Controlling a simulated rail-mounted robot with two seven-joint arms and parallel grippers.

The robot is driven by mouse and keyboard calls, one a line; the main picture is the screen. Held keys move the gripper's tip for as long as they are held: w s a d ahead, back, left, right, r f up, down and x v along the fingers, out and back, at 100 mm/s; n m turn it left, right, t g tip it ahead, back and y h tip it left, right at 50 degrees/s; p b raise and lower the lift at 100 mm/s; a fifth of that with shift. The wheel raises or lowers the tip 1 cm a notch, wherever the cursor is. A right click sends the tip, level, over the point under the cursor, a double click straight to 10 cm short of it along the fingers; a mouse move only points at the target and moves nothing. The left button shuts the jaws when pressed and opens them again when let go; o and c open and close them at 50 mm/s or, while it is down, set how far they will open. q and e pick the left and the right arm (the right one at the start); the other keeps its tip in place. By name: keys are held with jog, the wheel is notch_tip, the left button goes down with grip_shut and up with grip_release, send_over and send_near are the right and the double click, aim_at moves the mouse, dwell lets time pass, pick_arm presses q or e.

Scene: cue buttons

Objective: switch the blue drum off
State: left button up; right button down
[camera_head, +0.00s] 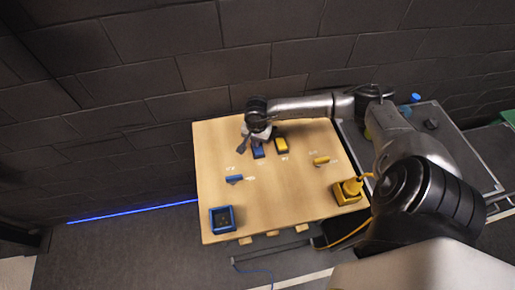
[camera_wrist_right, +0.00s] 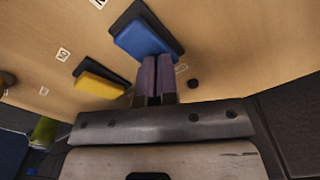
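Nothing in view is plainly a drum. A blue box with a dark top (camera_head: 222,219) stands at the table's front left corner. A blue block on a black base (camera_head: 258,152) lies near the table's back middle; it also shows in the right wrist view (camera_wrist_right: 143,39). A small blue lever-like piece (camera_head: 234,179) sits at the table's left. My right gripper (camera_head: 259,139) is over the back of the table by the blue block. In the right wrist view its fingers (camera_wrist_right: 157,62) are together, empty, at the block's edge; contact is unclear. My left gripper is out of view.
A yellow block on a black base (camera_head: 282,144) lies beside the blue one. A small yellow piece (camera_head: 321,160) and a yellow box with a cable (camera_head: 348,191) are at the right. The middle of the wooden table (camera_head: 265,205) is clear. A brick wall stands behind.

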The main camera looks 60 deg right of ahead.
jog(key=shift+r+p, duration=1.2)
jog(key=shift+r, duration=1.1)
jog(key=shift+r+p, duration=0.5)
jog(key=shift+r, duration=0.65)
